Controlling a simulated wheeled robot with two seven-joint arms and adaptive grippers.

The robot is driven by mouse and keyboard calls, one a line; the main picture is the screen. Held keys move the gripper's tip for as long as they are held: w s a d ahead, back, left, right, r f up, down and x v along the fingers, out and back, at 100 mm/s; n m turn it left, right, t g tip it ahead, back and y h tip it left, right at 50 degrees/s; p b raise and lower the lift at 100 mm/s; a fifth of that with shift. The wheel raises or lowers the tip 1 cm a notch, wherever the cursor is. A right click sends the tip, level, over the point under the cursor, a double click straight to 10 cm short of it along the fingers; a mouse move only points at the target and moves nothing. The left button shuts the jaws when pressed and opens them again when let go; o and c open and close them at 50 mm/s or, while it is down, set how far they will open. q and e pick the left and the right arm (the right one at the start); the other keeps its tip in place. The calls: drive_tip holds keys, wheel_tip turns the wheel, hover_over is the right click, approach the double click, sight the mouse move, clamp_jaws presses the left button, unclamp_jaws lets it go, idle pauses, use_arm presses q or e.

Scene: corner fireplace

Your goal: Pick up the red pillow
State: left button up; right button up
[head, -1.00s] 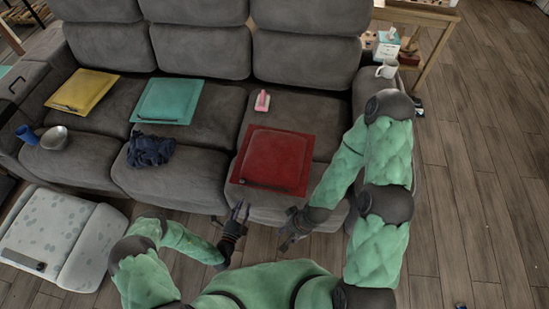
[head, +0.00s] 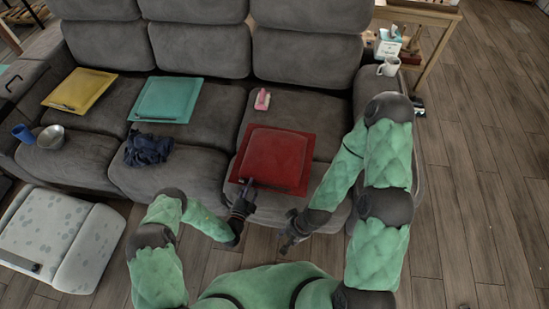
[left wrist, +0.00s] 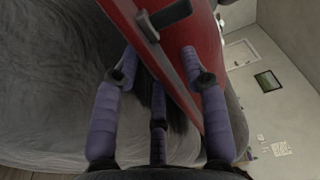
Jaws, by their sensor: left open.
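The red pillow (head: 273,158) lies flat on the right seat of the grey sofa, square with a raised middle. It also shows in the left wrist view (left wrist: 189,50), where its edge runs between the spread fingers. My left gripper (head: 247,187) is open at the pillow's front left corner, with a finger overlapping that corner in the head view. In the left wrist view the open fingers (left wrist: 163,65) lie on either side of the edge; I cannot tell whether they touch it. My right gripper (head: 286,240) is in front of the sofa, below the pillow; its jaw state is unclear.
On the grey sofa (head: 210,165) lie a teal square (head: 166,99), a yellow square (head: 80,90), a dark blue cloth (head: 148,149), a metal bowl (head: 51,137), a blue cup (head: 23,133) and a pink item (head: 262,99). A white mug (head: 388,66) stands on the right armrest.

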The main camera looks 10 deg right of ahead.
use_arm(q)
clamp_jaws()
drive_tip(key=shift+r, duration=0.1)
